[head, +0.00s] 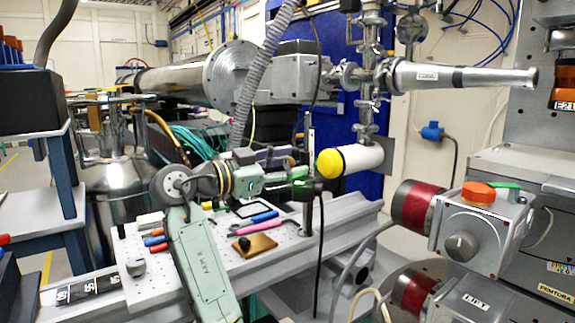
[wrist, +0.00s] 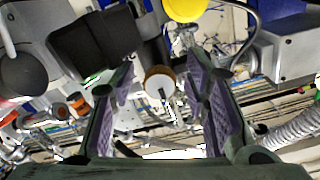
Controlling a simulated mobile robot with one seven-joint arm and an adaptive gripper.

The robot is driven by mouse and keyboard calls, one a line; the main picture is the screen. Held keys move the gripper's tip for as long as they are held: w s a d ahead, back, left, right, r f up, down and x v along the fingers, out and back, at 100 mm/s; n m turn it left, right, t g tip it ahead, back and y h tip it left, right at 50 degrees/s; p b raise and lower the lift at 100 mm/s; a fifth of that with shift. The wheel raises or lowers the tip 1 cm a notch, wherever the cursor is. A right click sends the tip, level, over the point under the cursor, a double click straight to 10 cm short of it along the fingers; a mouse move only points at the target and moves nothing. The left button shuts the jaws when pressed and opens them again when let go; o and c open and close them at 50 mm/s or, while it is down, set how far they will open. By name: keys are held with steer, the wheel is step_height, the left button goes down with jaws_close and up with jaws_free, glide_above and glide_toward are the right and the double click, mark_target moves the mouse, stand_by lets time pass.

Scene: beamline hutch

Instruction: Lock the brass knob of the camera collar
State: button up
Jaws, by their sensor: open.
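A round knob with a brass rim and a pale face (wrist: 159,80) shows in the wrist view, between my fingers and near the level of their tips. A dark slot or pin marks its face. My gripper (wrist: 161,70) is open, with one purple-padded finger on each side of the knob and visible gaps to it. In the head view my gripper (head: 300,165) reaches right toward a thin upright post (head: 308,205). The knob cannot be made out there. A dark blocky body (wrist: 95,45), perhaps the camera, is up and left of the knob in the wrist view.
A white cylinder (head: 358,159) with a yellow cap (head: 330,163) is just right of my gripper. Below lies a perforated board (head: 205,262) with a pink-handled tool (head: 250,227) and a brass-coloured plate (head: 262,244). Red-and-grey motor units (head: 470,235) stand at right.

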steer(key=v, duration=1.2)
